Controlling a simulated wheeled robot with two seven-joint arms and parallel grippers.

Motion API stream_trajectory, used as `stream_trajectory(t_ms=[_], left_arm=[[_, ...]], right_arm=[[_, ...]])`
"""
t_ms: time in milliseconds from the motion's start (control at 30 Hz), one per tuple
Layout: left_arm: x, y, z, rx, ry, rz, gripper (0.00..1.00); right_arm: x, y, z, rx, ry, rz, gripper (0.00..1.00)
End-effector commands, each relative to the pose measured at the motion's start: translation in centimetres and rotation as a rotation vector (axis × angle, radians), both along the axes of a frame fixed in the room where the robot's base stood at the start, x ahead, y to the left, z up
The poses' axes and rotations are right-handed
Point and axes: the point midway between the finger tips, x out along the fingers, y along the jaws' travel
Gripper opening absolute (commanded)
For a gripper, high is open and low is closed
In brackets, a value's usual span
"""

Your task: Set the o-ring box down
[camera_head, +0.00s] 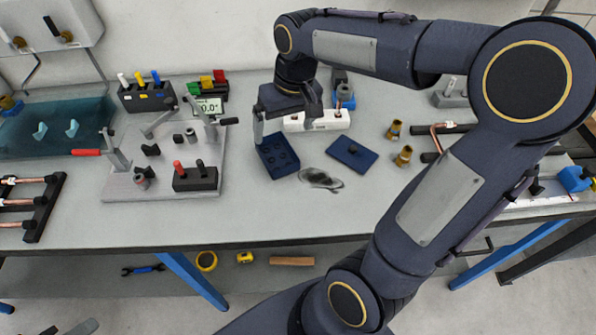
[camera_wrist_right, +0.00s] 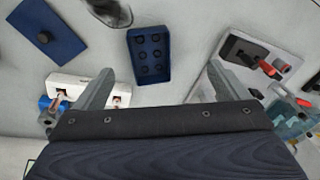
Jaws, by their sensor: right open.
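The o-ring box (camera_head: 277,156) is a small dark blue open tray with several round black pieces in it. It rests on the workbench in the head view, and in the wrist view (camera_wrist_right: 150,55) it lies beyond and between my fingertips. My right gripper (camera_head: 287,118) is open and empty, with its fingers apart from the box on both sides. A flat blue lid (camera_head: 352,154) with a black knob lies to the right of the box; it also shows in the wrist view (camera_wrist_right: 47,33). My left gripper is out of view.
A grey fixture plate (camera_head: 125,183) with clamps stands to the left. A white block (camera_head: 320,122) is just behind the box. A clear bag (camera_head: 320,179) lies in front of it. Brass fittings (camera_head: 403,156) stand to the right. The bench front is clear.

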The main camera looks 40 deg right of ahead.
Motion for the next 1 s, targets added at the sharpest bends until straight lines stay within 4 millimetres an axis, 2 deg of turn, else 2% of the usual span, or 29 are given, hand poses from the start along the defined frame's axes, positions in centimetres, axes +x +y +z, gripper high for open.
stream_trajectory(t_ms=[33,200,300,400,600,1000], left_arm=[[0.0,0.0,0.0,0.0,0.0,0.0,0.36],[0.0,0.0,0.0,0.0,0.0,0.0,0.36],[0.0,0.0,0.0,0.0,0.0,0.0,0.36],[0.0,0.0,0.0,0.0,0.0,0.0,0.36],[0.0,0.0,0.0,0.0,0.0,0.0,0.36],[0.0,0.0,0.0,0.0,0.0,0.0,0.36]], right_arm=[[-2.6,0.5,0.8,0.034,-0.05,-0.002,0.94],[-9.7,3.0,0.9,0.137,-0.207,-0.002,0.94],[-12.7,4.4,0.2,0.176,-0.283,-0.003,0.94],[-14.5,5.5,-0.7,0.2,-0.336,-0.006,0.94],[-15.8,6.4,-1.5,0.218,-0.375,-0.009,0.94],[-15.7,6.4,-1.5,0.218,-0.373,-0.008,0.94]])
